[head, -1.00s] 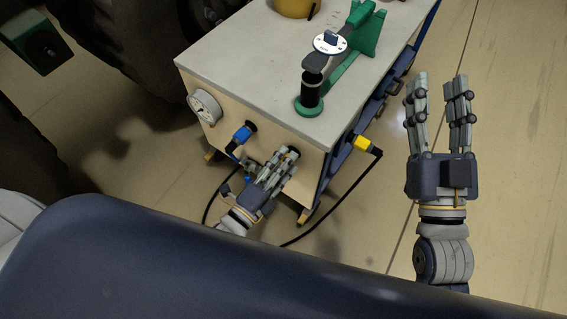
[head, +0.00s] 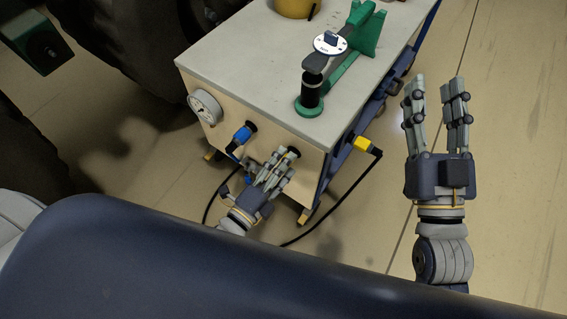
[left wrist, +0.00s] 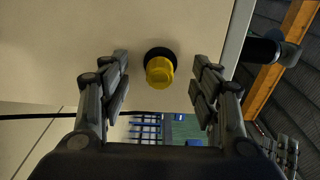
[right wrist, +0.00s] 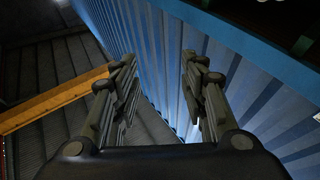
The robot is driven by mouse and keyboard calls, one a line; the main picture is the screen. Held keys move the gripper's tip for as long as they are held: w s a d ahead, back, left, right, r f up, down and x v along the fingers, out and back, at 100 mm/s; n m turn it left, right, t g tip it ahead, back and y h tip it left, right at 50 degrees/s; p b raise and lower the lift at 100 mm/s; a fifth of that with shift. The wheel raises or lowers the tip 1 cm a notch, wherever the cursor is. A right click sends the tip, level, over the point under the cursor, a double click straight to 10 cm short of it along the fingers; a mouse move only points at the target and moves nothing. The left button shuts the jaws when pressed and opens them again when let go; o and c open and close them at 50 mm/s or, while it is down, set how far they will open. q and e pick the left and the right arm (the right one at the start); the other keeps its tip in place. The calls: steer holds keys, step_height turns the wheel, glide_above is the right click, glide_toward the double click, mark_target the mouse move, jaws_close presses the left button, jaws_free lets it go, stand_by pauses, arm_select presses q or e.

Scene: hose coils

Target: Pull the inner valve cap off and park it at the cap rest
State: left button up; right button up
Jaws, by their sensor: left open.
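A yellow cap (left wrist: 160,72) sits on a round black fitting (left wrist: 158,54) on the cart's pale front panel in the left wrist view. My left gripper (left wrist: 161,84) is open, with one finger on each side of the cap and visible gaps to both. In the head view my left gripper (head: 277,165) is low at the cart's front and hides the cap. My right gripper (head: 434,88) is open and empty, in the air to the right of the cart. It also shows open in the right wrist view (right wrist: 161,65). I cannot identify the cap rest.
The cart (head: 255,75) carries a green stand (head: 366,35) with a black post. A gauge (head: 205,107) and a blue connector (head: 240,137) are on its front. A yellow connector (head: 365,145) with a black cable sticks out at the right corner. The floor right of the cart is clear.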

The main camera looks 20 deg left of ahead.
arm_select(q)
steer(key=shift+p+v, duration=0.65)
steer(key=shift+v, duration=1.4)
arm_select(e)
steer(key=shift+w+d+f+g+h, duration=0.1)
steer(key=shift+w+f+g+h, duration=0.1)
steer(key=shift+f+g, duration=0.55)
steer(key=shift+w+d+f+g+h, duration=0.1)
steer(key=shift+w+f+g+h, duration=0.15)
steer(key=shift+f, duration=0.9)
steer(key=shift+w+d+f+g+h, duration=0.15)
steer(key=shift+f+g, duration=0.45)
steer(key=shift+f, duration=0.35)
steer(key=shift+f, duration=0.1)
arm_select(q)
steer(key=v, duration=1.2)
arm_select(e)
steer(key=shift+a, duration=0.1)
